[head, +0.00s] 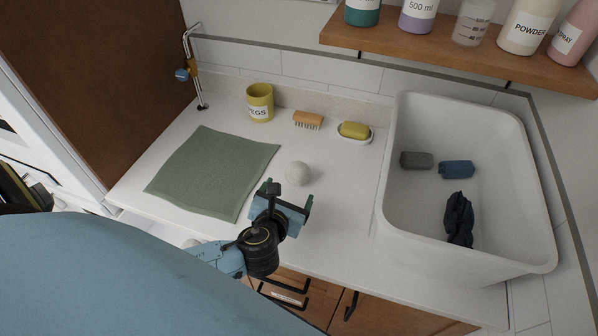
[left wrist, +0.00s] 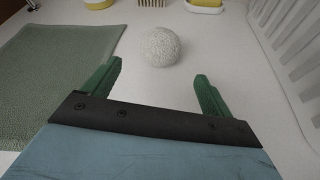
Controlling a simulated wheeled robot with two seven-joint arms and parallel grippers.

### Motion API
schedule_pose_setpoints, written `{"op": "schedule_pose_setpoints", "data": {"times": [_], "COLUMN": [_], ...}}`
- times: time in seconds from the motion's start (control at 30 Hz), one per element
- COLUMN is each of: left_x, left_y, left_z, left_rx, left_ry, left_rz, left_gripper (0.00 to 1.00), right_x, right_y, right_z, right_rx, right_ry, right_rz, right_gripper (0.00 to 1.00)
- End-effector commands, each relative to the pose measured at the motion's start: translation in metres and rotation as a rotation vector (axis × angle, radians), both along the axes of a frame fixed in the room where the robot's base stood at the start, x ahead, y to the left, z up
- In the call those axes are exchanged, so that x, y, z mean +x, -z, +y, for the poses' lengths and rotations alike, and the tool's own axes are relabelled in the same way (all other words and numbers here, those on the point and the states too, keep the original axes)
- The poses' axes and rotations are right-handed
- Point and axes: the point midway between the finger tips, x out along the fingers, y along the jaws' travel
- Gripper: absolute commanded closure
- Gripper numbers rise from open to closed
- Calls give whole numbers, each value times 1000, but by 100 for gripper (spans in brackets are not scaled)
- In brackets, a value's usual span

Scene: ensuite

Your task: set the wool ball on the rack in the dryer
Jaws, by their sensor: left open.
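The wool ball (head: 298,173) is off-white and round and rests on the white counter, right of the green mat. In the left wrist view the wool ball (left wrist: 160,47) lies just beyond the fingertips, roughly centred between them. My left gripper (head: 290,194) is open and empty, just in front of the ball and apart from it. Its two green fingers show spread apart in the left wrist view (left wrist: 158,80). My right gripper is not in view. I cannot make out the dryer or its rack in these frames.
A green mat (head: 215,170) lies left of the ball. Behind stand a yellow pegs cup (head: 260,102), a brush (head: 308,120) and a soap dish (head: 354,139). A deep white basin (head: 430,205) with dark cloths stands right. A bottle shelf (head: 440,55) hangs above.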

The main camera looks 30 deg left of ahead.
Motion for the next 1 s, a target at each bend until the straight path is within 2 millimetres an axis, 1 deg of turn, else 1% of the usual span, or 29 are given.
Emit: {"op": "schedule_pose_setpoints", "data": {"times": [0.03,0.1,0.37,0.5,0.6,0.73,0.93,0.97,1.0], "left_x": [9,18,36,56,67,74,75,75,75], "left_y": [3,8,14,20,26,29,29,29,29], "left_z": [3,5,11,18,22,24,24,24,24], "left_rx": [0,-1,-3,-4,-4,-4,-5,-5,-5], "left_ry": [-2,-1,-2,-4,-3,-2,-1,-1,-1], "left_rz": [-1,-2,-1,-2,-1,1,1,1,1], "left_gripper": [15,15,15,15,15,15,15,16,21], "right_x": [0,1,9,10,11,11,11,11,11], "right_y": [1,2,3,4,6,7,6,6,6], "right_z": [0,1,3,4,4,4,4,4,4], "right_rx": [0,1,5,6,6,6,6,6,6], "right_ry": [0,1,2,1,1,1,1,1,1], "right_rz": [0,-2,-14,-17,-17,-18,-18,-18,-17], "right_gripper": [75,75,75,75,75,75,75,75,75]}}
